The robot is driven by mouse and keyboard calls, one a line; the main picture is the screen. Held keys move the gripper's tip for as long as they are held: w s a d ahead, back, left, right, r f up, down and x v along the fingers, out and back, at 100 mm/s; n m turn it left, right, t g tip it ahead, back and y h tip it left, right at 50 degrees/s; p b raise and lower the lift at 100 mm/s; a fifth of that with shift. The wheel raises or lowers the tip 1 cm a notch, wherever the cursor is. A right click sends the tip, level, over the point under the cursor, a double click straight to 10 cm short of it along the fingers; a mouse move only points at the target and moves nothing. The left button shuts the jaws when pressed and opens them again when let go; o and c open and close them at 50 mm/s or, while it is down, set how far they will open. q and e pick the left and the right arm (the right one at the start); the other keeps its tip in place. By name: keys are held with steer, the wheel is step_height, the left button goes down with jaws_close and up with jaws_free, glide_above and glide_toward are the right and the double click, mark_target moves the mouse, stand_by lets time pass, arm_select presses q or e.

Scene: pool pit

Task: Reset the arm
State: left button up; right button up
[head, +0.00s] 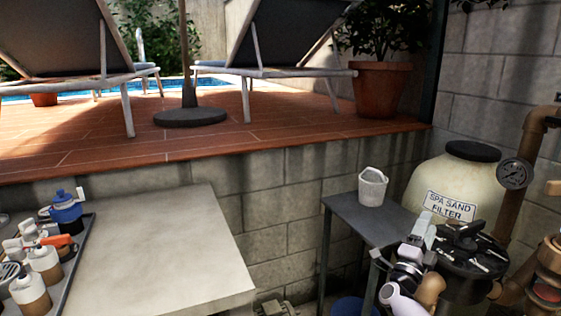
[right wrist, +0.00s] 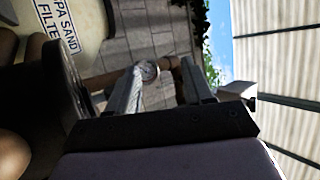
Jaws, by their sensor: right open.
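My right gripper (head: 427,232) shows at the lower right of the head view, in front of the cream spa sand filter (head: 452,184). In the right wrist view its two fingers (right wrist: 160,88) stand apart with nothing between them. The pressure gauge (right wrist: 147,70) and pipe show behind the gap, at a distance. The filter's label (right wrist: 56,28) is at the upper left of that view. My left arm and gripper are not in view.
A black-topped unit (head: 468,250) stands close beside my right gripper. A small grey table (head: 352,216) holds a white bucket (head: 372,188). A pale worktop (head: 150,245) is at left, with a tray (head: 78,258) of several bottles. Pipes rise at the far right.

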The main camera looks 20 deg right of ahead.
steer(key=w+a+f+n+t+y, duration=0.3)
steer(key=w+a+f+n+y, duration=0.15)
steer(key=n+y, duration=0.45)
steer(key=w+a+f+n+t+y, duration=0.3)
steer(key=w+a+n+y, duration=0.25)
steer(key=n+y, duration=0.4)
steer(key=s+f+n+g, duration=0.4)
steer(key=f+n+g, duration=0.5)
steer(key=f, duration=0.5)
steer(key=s+a+f+n+t+y, duration=0.1)
steer(key=s+a+f, duration=0.3)
steer(key=s+a, duration=0.3)
steer(key=s+a+f+n+y, duration=0.1)
steer(key=s+a+f+n, duration=0.1)
steer(key=s+a+f, duration=0.35)
steer(key=s+a+r+y, duration=0.1)
steer(key=s+a+r, duration=0.2)
steer(key=s+a, duration=0.3)
steer(key=s+a+r+y, duration=0.1)
steer(key=s+a+r, duration=0.2)
steer(key=s, duration=1.1)
steer(key=a+m, duration=0.1)
steer(key=a, duration=0.1)
steer(key=shift+a+r+y+p, duration=0.15)
steer(key=shift+a+y+p, duration=0.2)
steer(key=shift+c, duration=0.3)
